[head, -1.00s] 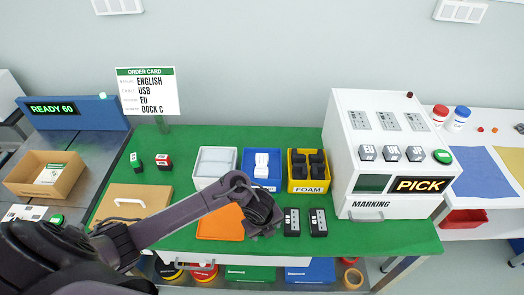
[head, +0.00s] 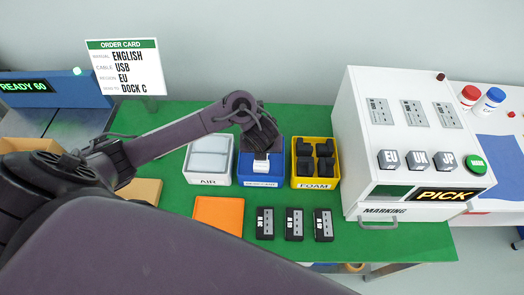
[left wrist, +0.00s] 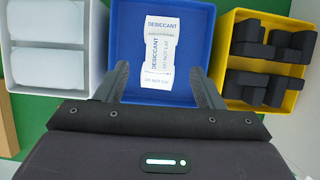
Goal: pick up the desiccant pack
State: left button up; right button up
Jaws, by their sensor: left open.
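White desiccant packs (left wrist: 158,62) printed DESICCANT, DO NOT EAT lie overlapping in the blue bin (left wrist: 124,30). In the head view a white pack (head: 261,165) shows at the front of the blue bin (head: 246,170), partly hidden by my gripper. My left gripper (head: 260,143) is over that bin, pointing down. In the left wrist view its fingers (left wrist: 161,78) are apart, one on each side of the packs, with nothing held between them. I cannot tell how far the fingertips are above the packs. My right gripper is not in view.
The white AIR bin (head: 208,179) stands close left of the blue bin, the yellow FOAM bin (head: 314,183) close right. The white marking station (head: 394,150) stands at the right.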

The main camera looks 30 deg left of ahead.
pick_arm(q)
jog(key=x, duration=0.3)
jog(key=shift+w+a+f+b, duration=0.1)
jog(key=shift+w+f+b, duration=0.1)
jog(key=shift+f+b, duration=0.2)
jog(key=shift+x, duration=0.75)
jog(key=shift+w+r, duration=0.1)
jog(key=c, duration=1)
jog(key=shift+c, duration=0.3)
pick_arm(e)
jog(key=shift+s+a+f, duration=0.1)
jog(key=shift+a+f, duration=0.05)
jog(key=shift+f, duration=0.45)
pick_arm(q)
jog(key=shift+r, duration=0.15)
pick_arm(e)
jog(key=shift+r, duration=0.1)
